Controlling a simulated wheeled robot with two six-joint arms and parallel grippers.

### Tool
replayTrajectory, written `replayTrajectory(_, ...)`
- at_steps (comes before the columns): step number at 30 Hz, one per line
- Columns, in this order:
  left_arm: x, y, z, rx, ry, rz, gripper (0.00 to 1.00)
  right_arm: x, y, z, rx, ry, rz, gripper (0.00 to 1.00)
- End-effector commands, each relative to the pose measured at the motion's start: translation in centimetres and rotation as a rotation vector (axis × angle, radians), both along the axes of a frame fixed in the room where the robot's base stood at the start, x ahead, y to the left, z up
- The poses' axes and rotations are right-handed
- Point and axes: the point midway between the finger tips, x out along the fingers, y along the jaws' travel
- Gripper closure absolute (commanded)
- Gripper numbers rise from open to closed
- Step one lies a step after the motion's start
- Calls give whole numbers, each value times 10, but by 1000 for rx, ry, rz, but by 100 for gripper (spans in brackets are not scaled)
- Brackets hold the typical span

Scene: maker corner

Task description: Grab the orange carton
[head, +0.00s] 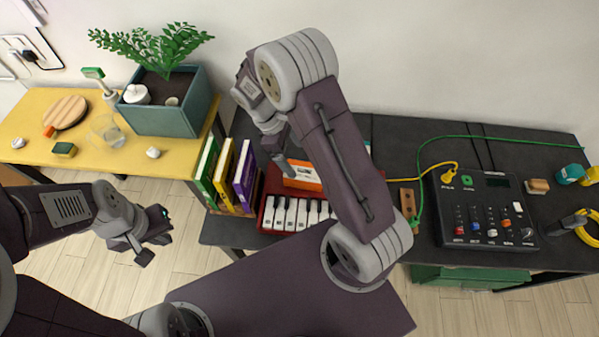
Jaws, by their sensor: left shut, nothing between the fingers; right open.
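The orange carton (301,183), orange with a white patch, sits on or just behind the red toy piano (268,212) on the dark table. Its right part is hidden behind my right arm. My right gripper (281,160) is open, just to the left of the carton's upper left corner in the picture. I cannot tell whether it touches the carton; nothing shows held in it. My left gripper (152,240) is shut and empty, over the floor in front of the yellow table, well apart from the carton.
Upright books (225,172) stand left of the piano. A black mixer (487,212) with green and yellow cables lies to the right. The yellow table (30,112) holds a teal planter (165,119), a wooden disc and a glass. The dark table's back middle is mostly behind my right arm.

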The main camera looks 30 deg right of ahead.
Motion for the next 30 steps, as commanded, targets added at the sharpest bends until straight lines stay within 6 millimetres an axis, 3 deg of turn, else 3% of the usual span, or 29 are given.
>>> replayTrajectory(8,0,0,2,0,0,0,100,-9,-10,-31,0,2,-2,11)
replayTrajectory(14,0,0,2,0,0,0,100,-11,-13,-40,0,0,-1,11)
replayTrajectory(21,0,0,5,0,0,0,100,-22,-25,-78,0,1,-1,11)
replayTrajectory(30,0,0,5,0,0,0,100,-22,-27,-83,1,-3,-1,11)
